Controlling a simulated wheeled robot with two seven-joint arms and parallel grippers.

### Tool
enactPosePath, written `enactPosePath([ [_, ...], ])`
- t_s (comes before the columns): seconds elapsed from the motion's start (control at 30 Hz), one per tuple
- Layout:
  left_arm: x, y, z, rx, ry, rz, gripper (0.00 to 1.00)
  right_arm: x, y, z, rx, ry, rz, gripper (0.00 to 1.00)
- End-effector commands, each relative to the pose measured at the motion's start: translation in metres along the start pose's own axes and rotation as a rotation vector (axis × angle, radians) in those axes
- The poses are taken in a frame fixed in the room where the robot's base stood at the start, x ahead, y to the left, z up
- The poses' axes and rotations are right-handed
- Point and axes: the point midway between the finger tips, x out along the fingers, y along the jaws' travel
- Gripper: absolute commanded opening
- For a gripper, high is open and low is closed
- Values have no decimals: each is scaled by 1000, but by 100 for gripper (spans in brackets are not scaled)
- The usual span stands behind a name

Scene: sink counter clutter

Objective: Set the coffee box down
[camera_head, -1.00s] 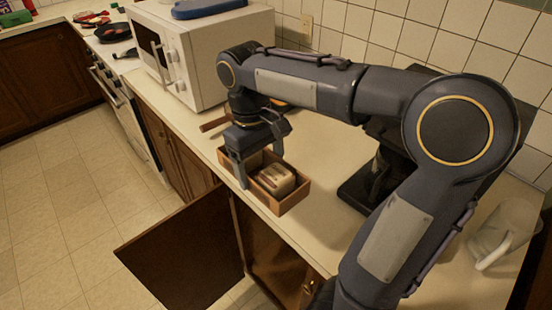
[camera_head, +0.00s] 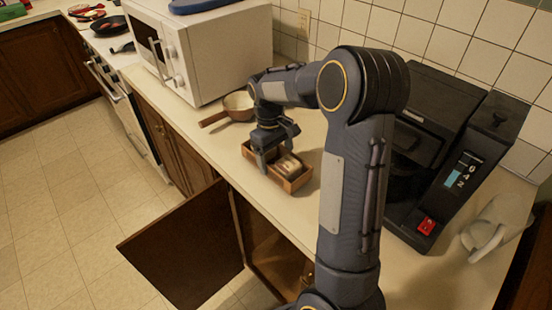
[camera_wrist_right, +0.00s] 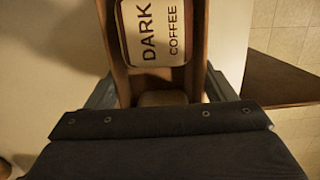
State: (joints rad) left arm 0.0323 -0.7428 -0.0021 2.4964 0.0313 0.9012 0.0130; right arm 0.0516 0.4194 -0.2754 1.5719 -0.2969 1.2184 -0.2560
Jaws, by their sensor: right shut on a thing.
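The coffee box (camera_head: 300,182) is an open wooden box. It holds a pale block or packet (camera_head: 289,165) that reads "DARK COFFEE" in the right wrist view (camera_wrist_right: 155,35). My right gripper (camera_head: 276,151) is over the box's far-left end, its fingers on the outer sides of the two long walls (camera_wrist_right: 112,50), shut on the box. The box is level, over the counter (camera_head: 225,165) near its front edge. I cannot tell whether its bottom touches the counter. My left gripper is not in view.
A pan with a wooden handle (camera_head: 217,118) stands just behind the box, beside the white microwave (camera_head: 205,55). A black coffee machine (camera_head: 440,160) and a clear jug (camera_head: 488,235) are on the right. A cabinet door (camera_head: 185,250) hangs open below the counter.

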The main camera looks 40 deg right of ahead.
Motion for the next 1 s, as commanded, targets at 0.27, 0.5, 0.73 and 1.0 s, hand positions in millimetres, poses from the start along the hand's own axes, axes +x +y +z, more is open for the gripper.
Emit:
enactPosePath([
  [0.27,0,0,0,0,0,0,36,11,0,-1,2,2,0,54],
  [0.5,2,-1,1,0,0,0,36,14,0,-2,2,1,0,79],
  [0.73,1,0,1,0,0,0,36,14,0,-2,1,1,0,98],
  [1.0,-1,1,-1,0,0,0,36,8,0,-1,1,3,1,98],
])
